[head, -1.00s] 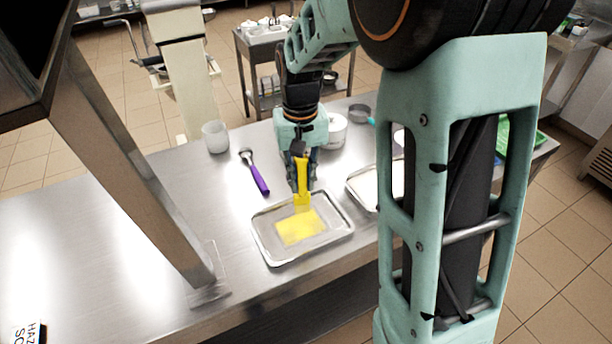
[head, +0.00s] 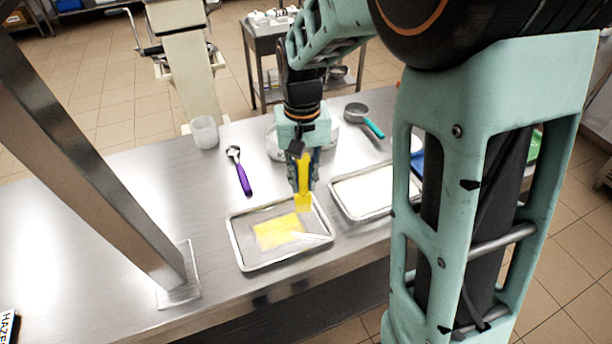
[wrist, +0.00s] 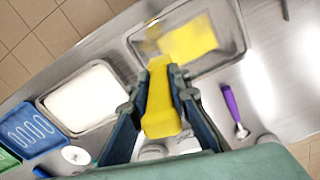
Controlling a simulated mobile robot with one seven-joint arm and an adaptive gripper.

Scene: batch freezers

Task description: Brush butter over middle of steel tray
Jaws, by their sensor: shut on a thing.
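My gripper (head: 303,184) is shut on a yellow brush (head: 304,171), bristle end down. In the wrist view the brush (wrist: 161,108) sits between both fingers. The steel tray (head: 243,228) lies on the counter, with a bright yellow butter patch (head: 275,233) across its middle. The brush tip is over the tray's back right part, beside the patch; whether it touches the tray I cannot tell. The tray (wrist: 236,40) and patch (wrist: 190,40) also show in the wrist view. A pale streak or glare lies on the patch's right side.
A second tray with white contents (head: 365,190) stands close on the right. A purple-handled utensil (head: 241,175), a white cup (head: 204,132) and a teal-handled pan (head: 357,113) lie behind. A steel post (head: 110,180) rises at left.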

